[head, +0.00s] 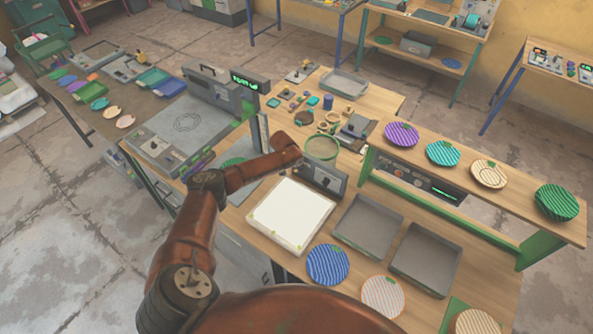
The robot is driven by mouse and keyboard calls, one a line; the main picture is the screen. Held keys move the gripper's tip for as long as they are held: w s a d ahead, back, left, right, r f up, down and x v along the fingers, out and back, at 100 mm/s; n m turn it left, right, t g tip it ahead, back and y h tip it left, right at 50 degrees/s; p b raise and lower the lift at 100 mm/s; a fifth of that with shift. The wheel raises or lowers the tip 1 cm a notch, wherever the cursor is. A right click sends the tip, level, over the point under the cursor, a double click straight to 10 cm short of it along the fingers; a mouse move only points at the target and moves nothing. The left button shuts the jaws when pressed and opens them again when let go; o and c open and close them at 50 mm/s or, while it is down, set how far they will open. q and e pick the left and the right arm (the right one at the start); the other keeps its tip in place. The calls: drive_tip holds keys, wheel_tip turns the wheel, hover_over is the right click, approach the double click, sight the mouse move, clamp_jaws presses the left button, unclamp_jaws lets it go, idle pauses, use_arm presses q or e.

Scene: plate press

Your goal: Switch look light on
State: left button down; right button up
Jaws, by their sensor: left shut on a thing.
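The look light's flat panel (291,214) lies on the wooden bench and shows bright white, with small green marks along its edges. A small grey box (325,179) with a dark switch face stands at its far right edge. A green-rimmed round lens (322,148) is just behind the box. My left gripper (303,164) reaches in from the left, above the panel's far edge and close beside the box. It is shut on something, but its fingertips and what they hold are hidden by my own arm. My right gripper is not in view.
Two grey trays (367,226) (425,254) lie right of the panel. Striped plates, a blue one (328,265) and a pale one (382,296), lie in front. A raised shelf (470,184) holds several plates. A grey press (190,122) stands left; small parts crowd the back.

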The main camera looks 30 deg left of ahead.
use_arm(q)
drive_tip(key=shift+w+r+g+b, duration=0.1)
drive_tip(key=shift+w+g+b, duration=0.05)
drive_tip(key=shift+g+b, duration=0.35)
drive_tip(key=c, duration=2)
unclamp_jaws()
drive_tip(key=shift+o, duration=0.2)
drive_tip(key=shift+r, duration=0.1)
drive_tip(key=v, duration=1.1)
drive_tip(key=shift+r, duration=0.4)
